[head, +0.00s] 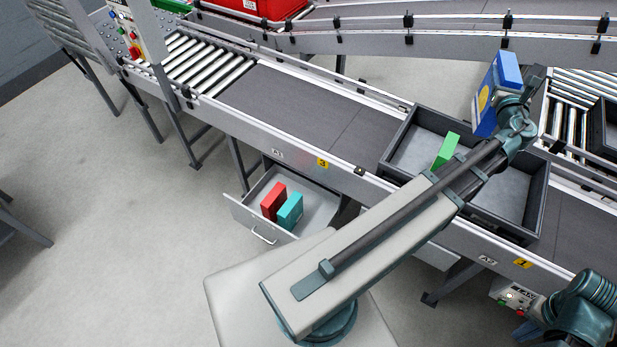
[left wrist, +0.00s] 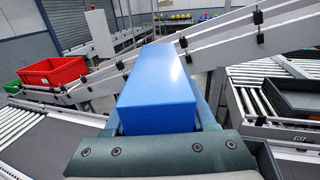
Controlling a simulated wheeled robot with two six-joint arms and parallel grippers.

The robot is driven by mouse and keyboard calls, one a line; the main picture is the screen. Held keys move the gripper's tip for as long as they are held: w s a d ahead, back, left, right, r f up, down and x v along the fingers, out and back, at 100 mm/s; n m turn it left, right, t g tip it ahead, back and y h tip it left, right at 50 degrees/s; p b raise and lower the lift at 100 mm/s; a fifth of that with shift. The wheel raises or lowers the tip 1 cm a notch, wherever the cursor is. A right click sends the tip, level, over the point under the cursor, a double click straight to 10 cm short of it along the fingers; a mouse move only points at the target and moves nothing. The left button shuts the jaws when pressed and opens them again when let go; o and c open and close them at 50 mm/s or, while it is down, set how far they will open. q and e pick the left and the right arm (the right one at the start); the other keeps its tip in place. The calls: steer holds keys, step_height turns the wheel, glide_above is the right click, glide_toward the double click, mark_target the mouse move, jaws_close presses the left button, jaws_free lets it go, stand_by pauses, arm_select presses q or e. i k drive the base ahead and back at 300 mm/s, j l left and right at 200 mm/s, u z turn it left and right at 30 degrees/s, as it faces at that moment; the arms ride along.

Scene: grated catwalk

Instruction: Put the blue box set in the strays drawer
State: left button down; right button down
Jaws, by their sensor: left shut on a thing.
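The blue box set (head: 484,103) is held up above the far right part of a dark grey tray on the conveyor. My left gripper (head: 507,97) is shut on it, and in the left wrist view the blue box set (left wrist: 158,88) stretches away between the fingers. An open drawer (head: 322,196) juts out under the conveyor's near side, left of my left arm. A red box (head: 273,201) and a teal box (head: 290,211) stand in it. My right gripper (head: 528,331) is low at the bottom right, and its fingers are not clear.
The dark grey tray (head: 395,143) on the conveyor (head: 300,105) holds a green box (head: 446,151). Another dark tray (head: 600,132) stands on rollers at the far right. A red crate (head: 262,8) is at the back.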

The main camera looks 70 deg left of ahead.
mark_target(314, 219)
steer(key=l+u, duration=1.25)
